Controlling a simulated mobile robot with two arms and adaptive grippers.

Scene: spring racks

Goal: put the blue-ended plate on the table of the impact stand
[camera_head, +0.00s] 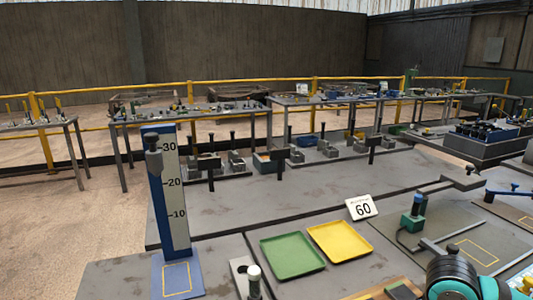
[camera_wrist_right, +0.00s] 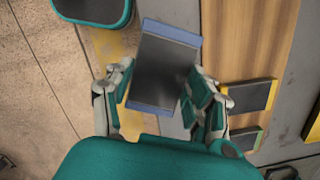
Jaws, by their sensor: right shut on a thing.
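The blue-ended plate (camera_wrist_right: 168,72) is a dark rectangular plate with blue strips at both ends. In the right wrist view, it sits slightly tilted between the fingers of my right gripper (camera_wrist_right: 158,90), which is shut on it by its long sides. In the head view, a tall blue stand with a 10-20-30 scale (camera_head: 172,190) stands at the left, taken to be the impact stand. Its blue base (camera_head: 182,282) bears a yellow outlined rectangle and looks empty. My teal right arm shows at the bottom right of the head view; its fingers are hidden there. My left gripper is out of view.
A green tray (camera_head: 292,256), a yellow tray (camera_head: 340,241) and a "60" card (camera_head: 361,207) are on the bench. A white-topped post (camera_head: 254,275) stands near the blue base.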

